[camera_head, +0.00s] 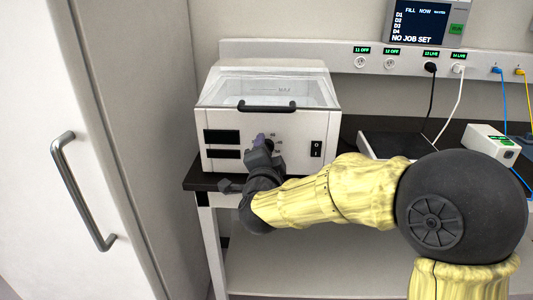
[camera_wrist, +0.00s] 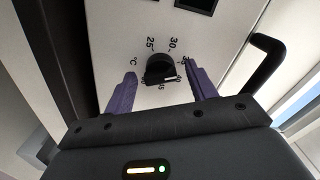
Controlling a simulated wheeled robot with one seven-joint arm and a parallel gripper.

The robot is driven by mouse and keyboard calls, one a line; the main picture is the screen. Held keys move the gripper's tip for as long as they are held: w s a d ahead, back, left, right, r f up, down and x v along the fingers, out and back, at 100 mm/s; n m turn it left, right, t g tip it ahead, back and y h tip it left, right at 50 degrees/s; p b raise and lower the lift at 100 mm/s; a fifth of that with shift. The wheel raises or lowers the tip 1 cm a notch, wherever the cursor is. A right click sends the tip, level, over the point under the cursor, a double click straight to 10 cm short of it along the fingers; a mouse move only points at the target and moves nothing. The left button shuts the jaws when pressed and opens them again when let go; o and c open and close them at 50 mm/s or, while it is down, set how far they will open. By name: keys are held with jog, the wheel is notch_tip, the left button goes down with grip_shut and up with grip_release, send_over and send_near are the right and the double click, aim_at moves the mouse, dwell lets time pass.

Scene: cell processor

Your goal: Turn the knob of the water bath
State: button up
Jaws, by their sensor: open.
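The water bath (camera_head: 222,135) is a white box with a clear lid and a black lid handle (camera_head: 267,105). It stands on the black bench top. Its black round knob (camera_wrist: 159,68) shows in the wrist view, ringed by temperature numbers such as 25 and 30. My gripper (camera_wrist: 160,88) is open, with one purple finger on each side of the knob. A gap shows between each finger and the knob in that view. In the head view my gripper (camera_head: 264,141) is at the front panel and hides most of the knob.
A black and white switch (camera_head: 316,149) is right of the knob on the panel. A wall rail (camera_head: 300,52) with sockets and cables runs behind. A white box (camera_head: 490,142) sits at right. A tall white cabinet with a grey handle (camera_head: 84,190) stands at left.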

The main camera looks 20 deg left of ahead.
jog(key=v, duration=1.7)
jog(key=shift+s, duration=0.25)
jog(key=shift+a, duration=0.1)
dwell(1.5)
